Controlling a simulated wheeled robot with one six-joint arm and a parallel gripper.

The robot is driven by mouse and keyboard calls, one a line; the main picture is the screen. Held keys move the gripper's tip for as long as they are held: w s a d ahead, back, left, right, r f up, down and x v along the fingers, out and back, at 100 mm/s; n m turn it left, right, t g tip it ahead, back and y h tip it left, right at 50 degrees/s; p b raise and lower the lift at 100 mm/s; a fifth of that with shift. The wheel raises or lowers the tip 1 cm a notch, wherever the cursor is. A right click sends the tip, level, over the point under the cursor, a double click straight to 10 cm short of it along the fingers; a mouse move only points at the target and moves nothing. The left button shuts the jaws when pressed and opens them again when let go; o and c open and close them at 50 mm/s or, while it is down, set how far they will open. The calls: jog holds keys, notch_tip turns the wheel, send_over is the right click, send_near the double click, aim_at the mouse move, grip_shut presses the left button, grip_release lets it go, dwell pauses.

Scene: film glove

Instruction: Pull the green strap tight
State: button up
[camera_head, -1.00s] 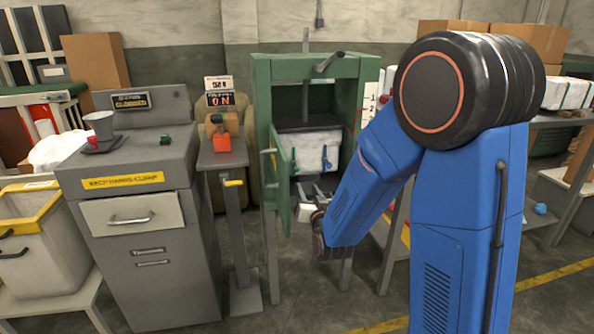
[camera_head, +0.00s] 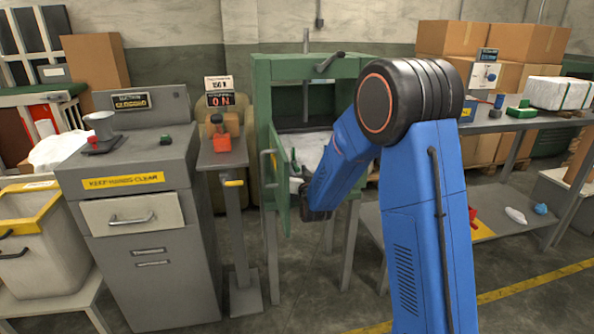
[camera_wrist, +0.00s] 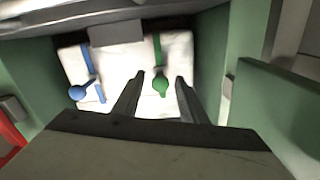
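My gripper (camera_wrist: 162,80) is open, with one dark finger on each side of the green pull. I cannot tell whether either finger touches it. A blue strap (camera_wrist: 88,58) with a round blue pull lies to the left on the same bale. In the head view the bale (camera_head: 312,146) sits inside the green press (camera_head: 262,100), partly hidden by my blue arm.
The green press walls stand close on both sides in the wrist view. An open green door (camera_head: 280,185) stands at the press's left. A grey post with a red box (camera_head: 230,152) and a grey cabinet (camera_head: 140,220) are farther left. A laden workbench (camera_head: 510,122) is at right.

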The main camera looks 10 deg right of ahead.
aim_at(297, 170)
jog(key=shift+w, duration=0.35)
jog(key=shift+c, duration=0.5)
grip_shut()
jog(key=s, duration=0.5)
jog(key=shift+s, duration=0.25)
jog(key=shift+o, duration=0.5)
grip_release()
